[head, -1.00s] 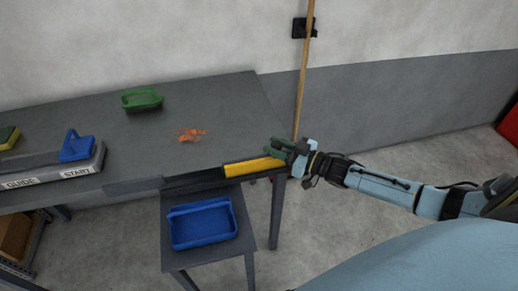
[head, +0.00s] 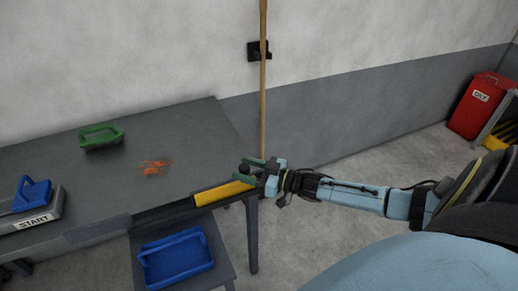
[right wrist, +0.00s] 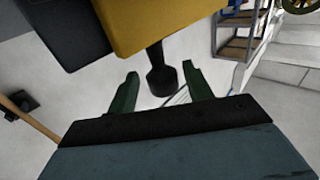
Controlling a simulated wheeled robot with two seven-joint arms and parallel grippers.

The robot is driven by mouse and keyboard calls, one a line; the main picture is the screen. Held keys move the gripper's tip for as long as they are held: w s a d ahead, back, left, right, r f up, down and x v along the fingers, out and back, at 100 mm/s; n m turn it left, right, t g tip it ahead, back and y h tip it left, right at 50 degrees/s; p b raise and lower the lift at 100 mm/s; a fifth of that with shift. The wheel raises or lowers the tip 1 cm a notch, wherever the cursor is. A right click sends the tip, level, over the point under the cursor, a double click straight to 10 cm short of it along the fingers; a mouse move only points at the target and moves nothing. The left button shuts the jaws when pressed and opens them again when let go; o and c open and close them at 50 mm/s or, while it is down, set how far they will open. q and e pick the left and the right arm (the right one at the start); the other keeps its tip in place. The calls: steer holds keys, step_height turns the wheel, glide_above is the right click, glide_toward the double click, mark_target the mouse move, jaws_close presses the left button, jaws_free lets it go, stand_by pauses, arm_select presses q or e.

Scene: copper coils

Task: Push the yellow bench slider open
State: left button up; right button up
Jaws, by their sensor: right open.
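The yellow bench slider (head: 222,194) sits along the front edge of the grey bench (head: 185,120), near its right corner. A dark slot (head: 165,214) shows to its left. My right gripper (head: 252,169) is at the slider's right end, with its green fingers apart. In the right wrist view the yellow slider (right wrist: 165,22) fills the top middle, and its black knob (right wrist: 161,78) shows between the open fingertips (right wrist: 160,76). I see gaps on both sides of the knob. My left gripper is not in view.
A green-handled brush (head: 100,138) and orange copper scraps (head: 156,167) lie on the bench. A blue tray (head: 176,259) rests on a lower stand in front. A wooden pole (head: 263,90) stands by the wall. A red bin (head: 478,105) stands at the far right.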

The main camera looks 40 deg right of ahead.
steer(key=p+v, duration=0.1)
steer(key=v, duration=1.2)
steer(key=s+d+f+m+g+h, duration=0.1)
steer(key=s+f+m+g+h, duration=0.25)
steer(key=f, duration=0.85)
steer(key=s+d+f+g+h, duration=0.15)
steer(key=s+f+h, duration=0.4)
steer(key=f, duration=0.75)
steer(key=s+a+f+g, duration=0.5)
steer(key=s+a+f, duration=0.3)
steer(key=s, duration=0.4)
steer(key=s+a+f+g, duration=0.4)
steer(key=s+a+f, duration=0.4)
steer(key=s+a, duration=0.2)
steer(key=shift+s+a+g, duration=0.15)
steer(key=shift+s+g, duration=0.25)
steer(key=shift+s, duration=0.75)
